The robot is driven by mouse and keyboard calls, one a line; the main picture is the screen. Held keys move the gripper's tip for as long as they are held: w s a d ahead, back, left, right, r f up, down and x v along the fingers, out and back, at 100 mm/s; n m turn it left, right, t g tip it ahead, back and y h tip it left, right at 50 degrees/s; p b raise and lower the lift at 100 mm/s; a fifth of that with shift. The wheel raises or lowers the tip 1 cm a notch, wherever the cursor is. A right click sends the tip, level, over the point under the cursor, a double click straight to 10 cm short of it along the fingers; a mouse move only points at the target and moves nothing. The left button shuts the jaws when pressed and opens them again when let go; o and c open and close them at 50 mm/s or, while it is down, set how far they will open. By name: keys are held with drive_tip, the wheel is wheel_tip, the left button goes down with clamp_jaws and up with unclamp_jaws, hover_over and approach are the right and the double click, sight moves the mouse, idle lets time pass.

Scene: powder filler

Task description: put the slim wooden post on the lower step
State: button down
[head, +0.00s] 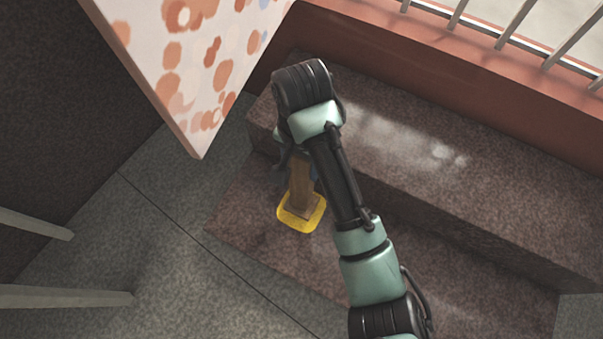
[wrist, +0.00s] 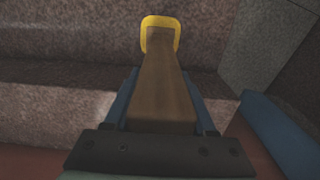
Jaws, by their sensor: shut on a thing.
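The slim wooden post (head: 301,188) is in my gripper (wrist: 160,103), which is shut on it with a blue finger on each side. In the wrist view the post (wrist: 163,85) runs away from the jaws to a yellow rounded-square rim (wrist: 161,20). In the head view the yellow piece (head: 301,222) surrounds the post's bottom end, over the lower step (head: 400,270). I cannot tell whether the yellow piece belongs to the post or whether the post touches the step. My wrist partly hides the post's upper part in the head view.
The higher step (head: 470,185) lies behind and to the right, below a red ledge (head: 420,50) with white railings (head: 515,25). A spotted panel (head: 195,65) hangs close at upper left.

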wheel_tip(320, 180, down, 4)
drive_tip(key=shift+r+b, duration=0.2)
drive_tip(key=shift+b, duration=0.9)
drive_tip(key=shift+r, duration=0.15)
drive_tip(key=shift+c, duration=1.1)
unclamp_jaws()
drive_tip(key=shift+f, duration=0.25)
wheel_tip(320, 180, up, 12)
drive_tip(key=p, duration=0.9)
drive_tip(key=shift+r+p, duration=0.2)
drive_tip(key=shift+p, duration=0.15)
